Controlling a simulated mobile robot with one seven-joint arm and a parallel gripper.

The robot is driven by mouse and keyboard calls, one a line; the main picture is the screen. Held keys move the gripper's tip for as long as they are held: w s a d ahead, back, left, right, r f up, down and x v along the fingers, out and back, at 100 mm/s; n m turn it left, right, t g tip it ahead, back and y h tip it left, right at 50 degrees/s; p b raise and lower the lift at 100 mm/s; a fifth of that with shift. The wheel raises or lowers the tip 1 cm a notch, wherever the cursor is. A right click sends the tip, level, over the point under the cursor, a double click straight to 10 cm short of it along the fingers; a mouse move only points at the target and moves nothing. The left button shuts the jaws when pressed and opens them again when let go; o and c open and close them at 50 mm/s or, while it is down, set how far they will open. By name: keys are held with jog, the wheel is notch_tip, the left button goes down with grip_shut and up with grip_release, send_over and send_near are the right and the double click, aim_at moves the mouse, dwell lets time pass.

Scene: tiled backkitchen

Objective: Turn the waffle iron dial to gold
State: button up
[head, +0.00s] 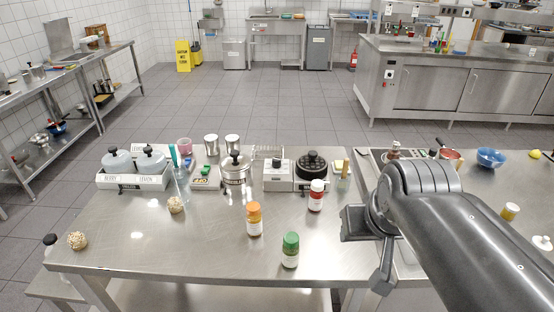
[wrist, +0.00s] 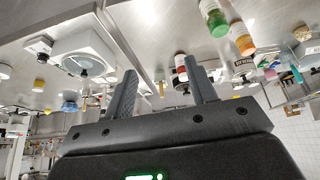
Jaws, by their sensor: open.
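The likely waffle iron (head: 311,165) stands toward the back of the steel table in the head view, with a round black lid on a pale base. A white box with a small black knob (head: 278,166) stands just left of it. I cannot make out a dial or its markings at this size. My gripper (wrist: 163,78) is open and empty in the wrist view, its two dark fingers apart. In the head view my arm comes in from the right, and the gripper is right of and nearer than the waffle iron, apart from it. The far finger is partly hidden.
An orange-capped bottle (head: 254,220), a green-capped bottle (head: 290,251) and a red-capped bottle (head: 316,196) stand on the table in front of the waffle iron. A steel pot (head: 236,174) stands left of the white box.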

jog(key=w+a+r+n, duration=0.1)
jog(key=w+r, duration=0.1)
jog(key=w, duration=0.4)
jog(key=w+a+r, duration=0.2)
jog(key=w, duration=0.4)
jog(key=n+g+y, duration=0.2)
jog(key=n, duration=0.1)
send_over(277, 159)
jog(key=s+d, duration=0.2)
jog(key=s, duration=0.2)
notch_tip(277, 159, down, 10)
jog(key=shift+t, duration=0.3)
jog(key=x, duration=1)
jog(key=shift+a+f, duration=0.1)
jog(key=shift+f, duration=0.15)
jog(key=c, duration=1)
